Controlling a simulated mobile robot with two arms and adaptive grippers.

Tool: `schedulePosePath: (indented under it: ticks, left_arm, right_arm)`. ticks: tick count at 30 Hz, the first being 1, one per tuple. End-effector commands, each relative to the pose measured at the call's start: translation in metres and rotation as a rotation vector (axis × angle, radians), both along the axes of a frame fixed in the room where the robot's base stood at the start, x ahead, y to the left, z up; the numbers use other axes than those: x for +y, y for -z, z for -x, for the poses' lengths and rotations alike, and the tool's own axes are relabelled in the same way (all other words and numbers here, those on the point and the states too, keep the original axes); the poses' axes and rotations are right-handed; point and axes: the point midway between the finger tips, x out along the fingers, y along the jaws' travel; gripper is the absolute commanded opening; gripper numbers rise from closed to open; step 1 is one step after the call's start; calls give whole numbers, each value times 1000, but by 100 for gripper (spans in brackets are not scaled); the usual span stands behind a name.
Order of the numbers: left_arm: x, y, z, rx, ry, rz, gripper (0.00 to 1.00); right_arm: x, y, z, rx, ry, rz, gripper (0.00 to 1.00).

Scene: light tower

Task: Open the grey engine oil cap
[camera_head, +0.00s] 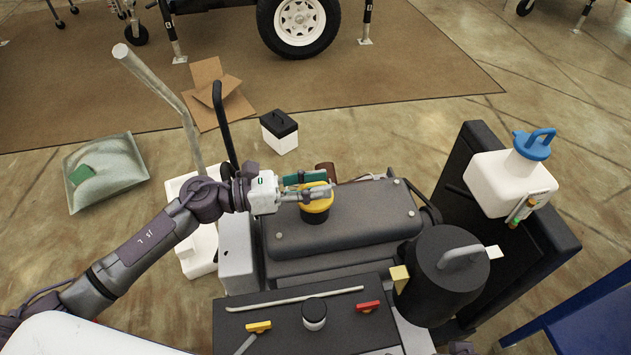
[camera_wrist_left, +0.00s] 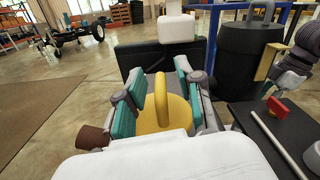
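A round yellow cap (camera_head: 318,205) with a black base sits on top of the dark engine cover (camera_head: 360,215); it looks yellow, not grey. In the left wrist view its upright yellow loop handle (camera_wrist_left: 160,100) stands between the teal-padded fingers of my left gripper (camera_wrist_left: 164,85). The fingers are apart with gaps on both sides of the handle. In the head view the left gripper (camera_head: 322,186) is right over the cap and hides part of it. My right gripper (camera_wrist_left: 285,82) shows small at the right edge of the left wrist view; its finger opening is unclear.
A black canister (camera_head: 442,275) with a grey handle stands right of the cover. A white jug with a blue cap (camera_head: 532,144) is behind it. A front panel (camera_head: 380,330) carries red and yellow levers and a small round cap (camera_head: 314,313). A grey tube (camera_head: 165,90) rises at left.

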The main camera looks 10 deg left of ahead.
Motion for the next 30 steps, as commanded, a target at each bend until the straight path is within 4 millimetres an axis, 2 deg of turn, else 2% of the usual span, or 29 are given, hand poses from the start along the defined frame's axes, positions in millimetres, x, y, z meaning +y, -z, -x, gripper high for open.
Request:
schedulePosePath:
  ticks: [7, 12, 14, 25, 30]
  left_arm:
    - [-1, 0, 0, 0, 0, 0, 36]
    - [0, 0, 0, 0, 0, 0, 8]
    - [-1, 0, 0, 0, 0, 0, 0]
    - [-1, 0, 0, 2, 2, 0, 0]
    - [-1, 0, -9, 22, 3, 11, 0]
  right_arm:
    - [0, 1, 0, 0, 0, -1, 40]
    - [1, 1, 0, 0, -1, -1, 40]
    - [1, 1, 0, 1, -1, 0, 40]
    - [1, 1, 0, 1, -1, -2, 40]
    - [1, 1, -1, 0, -1, -2, 40]
